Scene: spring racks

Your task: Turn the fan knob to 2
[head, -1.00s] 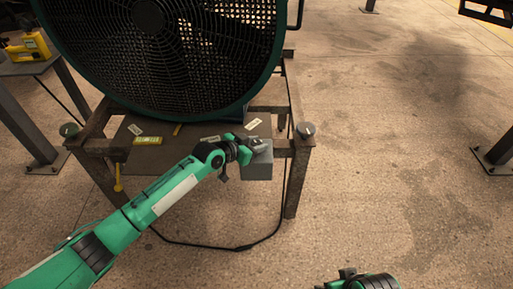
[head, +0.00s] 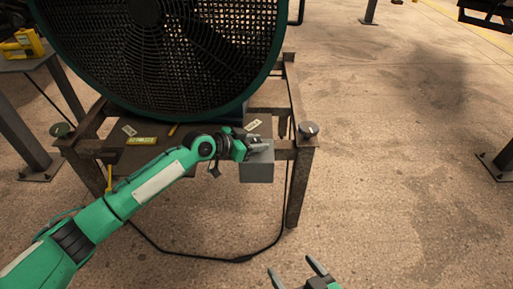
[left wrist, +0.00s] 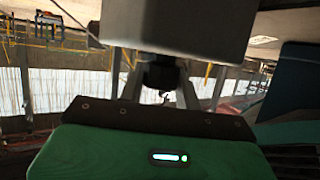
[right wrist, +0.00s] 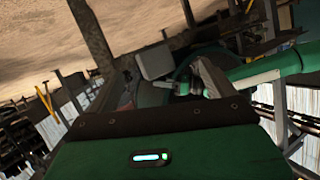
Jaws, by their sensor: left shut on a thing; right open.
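The large green-rimmed fan (head: 150,70) stands on a rusty metal stand in the head view. A grey box (head: 257,170) is at the stand's front edge, and it also shows at the top of the left wrist view (left wrist: 185,25). My left gripper (head: 256,146) is at this box. In the left wrist view its fingers are shut on a dark knob (left wrist: 161,72) that sticks out from the box. The knob's markings and setting are hidden. My right gripper (head: 293,266) is open and empty, low in the head view, apart from the stand.
A black cable (head: 240,259) hangs to the floor below. A yellow object (head: 28,42) sits on a table at the left.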

